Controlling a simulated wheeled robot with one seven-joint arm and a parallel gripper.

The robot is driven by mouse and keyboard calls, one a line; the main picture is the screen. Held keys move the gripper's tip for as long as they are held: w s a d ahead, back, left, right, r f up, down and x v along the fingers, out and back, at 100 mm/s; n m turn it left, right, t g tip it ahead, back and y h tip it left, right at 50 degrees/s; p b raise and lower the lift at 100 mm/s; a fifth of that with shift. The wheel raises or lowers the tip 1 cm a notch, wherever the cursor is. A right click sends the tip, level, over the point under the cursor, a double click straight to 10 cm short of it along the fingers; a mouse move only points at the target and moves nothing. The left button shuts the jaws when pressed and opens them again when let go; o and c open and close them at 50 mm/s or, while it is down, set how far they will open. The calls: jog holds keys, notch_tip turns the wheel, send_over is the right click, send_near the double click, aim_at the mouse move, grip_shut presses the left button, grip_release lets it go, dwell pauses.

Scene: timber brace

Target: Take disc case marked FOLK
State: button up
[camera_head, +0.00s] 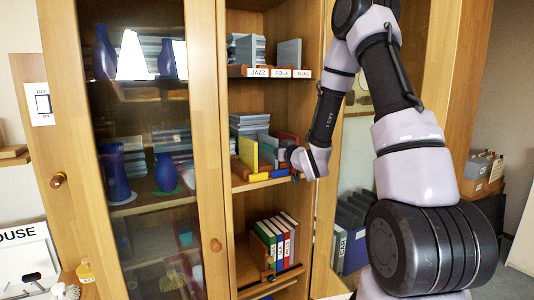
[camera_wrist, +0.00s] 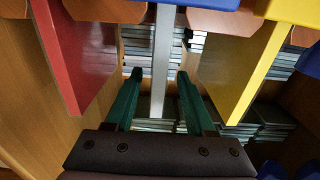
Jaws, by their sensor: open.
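The word FOLK shows on a white label (camera_head: 281,73) on the upper shelf's front edge, between JAZZ and BLUES labels. A grey case (camera_head: 289,53) stands upright above it. My gripper (camera_head: 291,154) is at the middle shelf, below that row. In the wrist view my gripper (camera_wrist: 160,75) is open, with its two green fingers either side of a thin grey upright case (camera_wrist: 163,50). I cannot read any marking on this case. A red case (camera_wrist: 75,55) is to its left and a yellow case (camera_wrist: 243,70) to its right, both apart from the fingers.
Stacks of grey cases (camera_head: 249,124) lie deeper on the middle shelf. The yellow case (camera_head: 248,153) shows in the head view. Several books (camera_head: 277,240) stand on the lower shelf. A glass door (camera_head: 140,150) closes the left side, with blue vases behind it.

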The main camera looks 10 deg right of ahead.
aim_at(262, 138)
jog(key=x, duration=0.4)
jog(key=shift+w, duration=0.35)
jog(key=shift+c, duration=0.3)
grip_shut()
